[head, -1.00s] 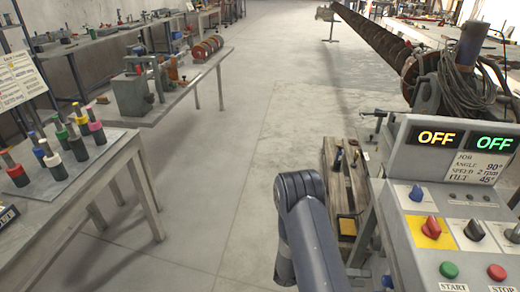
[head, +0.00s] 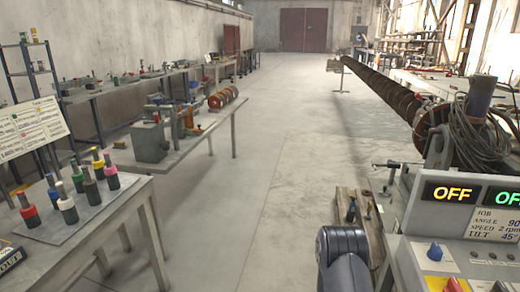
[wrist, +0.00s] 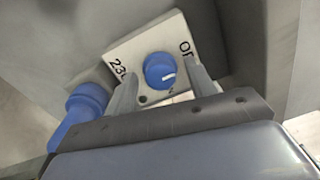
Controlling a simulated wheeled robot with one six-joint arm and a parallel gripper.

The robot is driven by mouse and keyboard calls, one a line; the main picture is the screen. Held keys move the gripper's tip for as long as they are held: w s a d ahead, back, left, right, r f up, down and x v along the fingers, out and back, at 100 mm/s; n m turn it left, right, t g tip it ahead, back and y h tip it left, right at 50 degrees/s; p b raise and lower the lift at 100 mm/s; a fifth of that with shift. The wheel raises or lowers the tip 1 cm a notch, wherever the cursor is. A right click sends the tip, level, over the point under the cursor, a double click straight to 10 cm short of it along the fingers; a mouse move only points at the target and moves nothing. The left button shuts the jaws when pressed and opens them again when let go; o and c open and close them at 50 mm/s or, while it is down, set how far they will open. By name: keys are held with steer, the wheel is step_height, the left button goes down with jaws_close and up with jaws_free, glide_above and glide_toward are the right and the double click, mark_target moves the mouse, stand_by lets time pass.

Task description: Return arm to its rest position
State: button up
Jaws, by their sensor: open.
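My gripper (wrist: 162,76) is open in the wrist view, with one finger on each side of the picture's middle and nothing held. A blue round knob (wrist: 157,66) on a white plate (wrist: 125,48) with dark lettering appears between the fingers. I cannot tell how far the knob is from the fingertips. A link of my arm (head: 345,262) shows at the bottom right of the head view. My gripper is outside that view.
A grey control console (head: 450,215) with two OFF displays stands close at the right, with a long auger (head: 385,90) behind it. A table (head: 130,205) with several coloured-band tools is at left. The floor (head: 275,170) between is clear.

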steer(key=v, duration=1.1)
steer(key=x, duration=1.1)
steer(key=shift+d+f, duration=0.1)
steer(key=m+b, duration=0.2)
steer(key=m, duration=0.2)
steer(key=shift+m, duration=0.4)
steer(key=m+b, duration=0.2)
steer(key=m, duration=0.3)
steer(key=m+b, duration=0.2)
steer(key=m, duration=0.2)
steer(key=shift+b, duration=0.4)
steer(key=m+b, duration=0.2)
steer(key=m, duration=0.2)
steer(key=shift+w+a, duration=0.15)
steer(key=shift+a, duration=0.35)
